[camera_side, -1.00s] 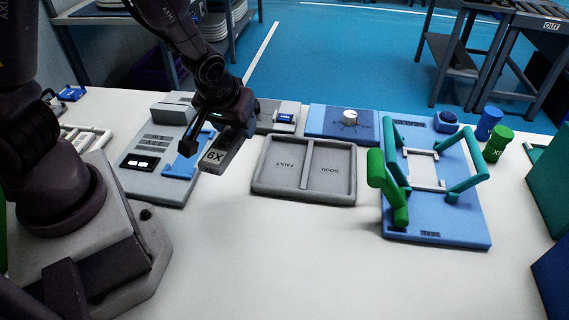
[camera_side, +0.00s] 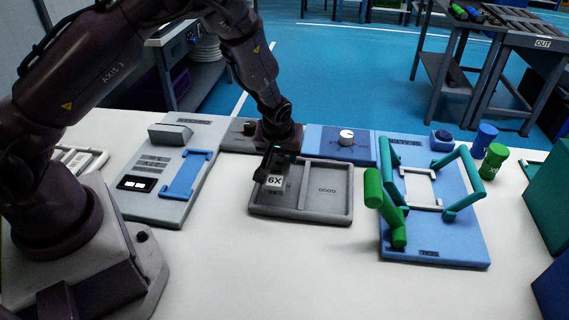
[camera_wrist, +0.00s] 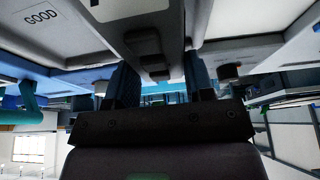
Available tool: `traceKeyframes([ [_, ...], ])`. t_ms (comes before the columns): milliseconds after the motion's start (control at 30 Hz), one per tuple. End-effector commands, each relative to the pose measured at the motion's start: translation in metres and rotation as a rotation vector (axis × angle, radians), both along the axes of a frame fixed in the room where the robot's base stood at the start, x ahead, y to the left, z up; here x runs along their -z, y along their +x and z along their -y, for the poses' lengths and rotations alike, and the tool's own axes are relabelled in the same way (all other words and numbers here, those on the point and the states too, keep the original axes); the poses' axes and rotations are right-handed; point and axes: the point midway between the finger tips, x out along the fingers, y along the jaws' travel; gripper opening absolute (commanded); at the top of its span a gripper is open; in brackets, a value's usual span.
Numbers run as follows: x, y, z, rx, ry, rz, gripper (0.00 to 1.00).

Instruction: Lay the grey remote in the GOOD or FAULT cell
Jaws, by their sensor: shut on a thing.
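My gripper (camera_side: 277,163) is shut on the grey remote (camera_side: 265,193), which hangs tilted downward with a white 6X label. The remote is over the left cell of the grey two-cell tray (camera_side: 300,217). I cannot tell whether it touches the tray floor. The right cell is marked GOOD (camera_side: 327,190) and is empty. The left cell's FAULT mark is hidden behind the remote and gripper. In the wrist view the remote (camera_wrist: 150,45) sits between the dark fingers (camera_wrist: 160,88), and the GOOD label (camera_wrist: 42,17) shows at upper left.
Left of the tray is a grey panel with a display and blue cradle (camera_side: 186,176). Behind it is a blue dial panel (camera_side: 340,142). To the right stands a blue board with green clamp arms (camera_side: 440,225). The white table front is clear.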

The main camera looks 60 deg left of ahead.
Motion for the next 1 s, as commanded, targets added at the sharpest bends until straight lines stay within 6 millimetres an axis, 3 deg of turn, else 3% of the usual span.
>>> traceKeyframes([
  [167,0.013,0.01,-0.001,-0.001,-0.001,0.0,0.18],
  [367,0.039,0.009,-0.001,-0.001,-0.001,0.0,0.18],
  [767,0.044,0.009,-0.001,-0.001,-0.001,0.001,0.18],
  [800,0.044,0.009,0.0,-0.001,-0.001,0.001,0.53],
  [900,0.044,0.009,0.0,-0.001,-0.001,0.001,0.74],
  [1000,0.044,0.009,0.0,0.0,-0.001,0.001,0.74],
])
